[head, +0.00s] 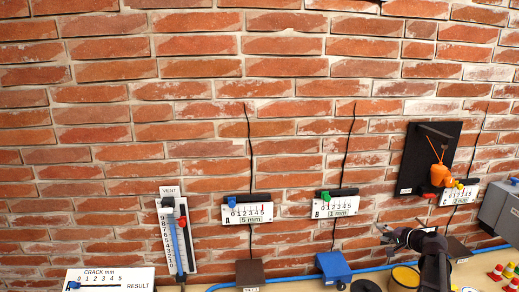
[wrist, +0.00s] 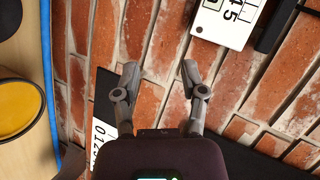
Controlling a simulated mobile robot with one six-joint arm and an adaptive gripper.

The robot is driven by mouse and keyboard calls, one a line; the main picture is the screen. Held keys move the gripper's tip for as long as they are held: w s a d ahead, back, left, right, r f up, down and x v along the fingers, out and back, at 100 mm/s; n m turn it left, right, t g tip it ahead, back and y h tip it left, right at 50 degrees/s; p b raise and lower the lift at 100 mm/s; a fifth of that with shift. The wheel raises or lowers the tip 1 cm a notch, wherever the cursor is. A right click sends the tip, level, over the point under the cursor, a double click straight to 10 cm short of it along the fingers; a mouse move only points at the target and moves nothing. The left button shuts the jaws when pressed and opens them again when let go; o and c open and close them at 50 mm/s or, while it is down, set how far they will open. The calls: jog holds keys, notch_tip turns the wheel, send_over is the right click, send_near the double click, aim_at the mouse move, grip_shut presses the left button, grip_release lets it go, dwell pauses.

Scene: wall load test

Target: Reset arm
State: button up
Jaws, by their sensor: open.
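My gripper (head: 386,234) is at the lower right in the head view, in front of the brick wall. In the wrist view its two fingers (wrist: 158,72) are spread apart with only brick between them. It holds nothing. White scale plates are on the wall: one marked A with a blue slider (head: 248,212), one marked B with a green slider (head: 336,207), and another at the right with a yellow slider (head: 459,195). Part of a scale plate (wrist: 225,22) shows at the top right of the wrist view.
A vertical VENT gauge (head: 173,232) is on the wall at left. A black panel (head: 415,160) with an orange object (head: 441,174) is above right of my gripper. A blue box (head: 334,268), a yellow container (head: 405,277), a grey box (head: 499,210) and small cones (head: 509,270) stand below.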

jog(key=s+a+f+n+g+b, duration=0.1)
jog(key=s+a+f+n+g, duration=0.15)
jog(key=a, duration=0.45)
jog(key=s+a+f+n+g, duration=0.2)
jog(key=s+a+f, duration=0.15)
jog(key=a, duration=0.35)
jog(key=s+a+f+n+g+b, duration=0.1)
jog(key=s+a+f+n+g, duration=0.2)
jog(key=a, duration=0.4)
jog(key=s+a+f+n+g+h, duration=0.1)
jog(key=s+a+f+g+h, duration=0.1)
jog(key=s, duration=0.4)
jog(key=s+a+f+n+g+h+b, duration=0.1)
jog(key=s+a+f+n+g+h, duration=0.1)
jog(key=s+a, duration=0.4)
jog(key=shift+s+a+f+h, duration=0.25)
jog(key=shift+f+h, duration=0.5)
jog(key=shift+h, duration=0.25)
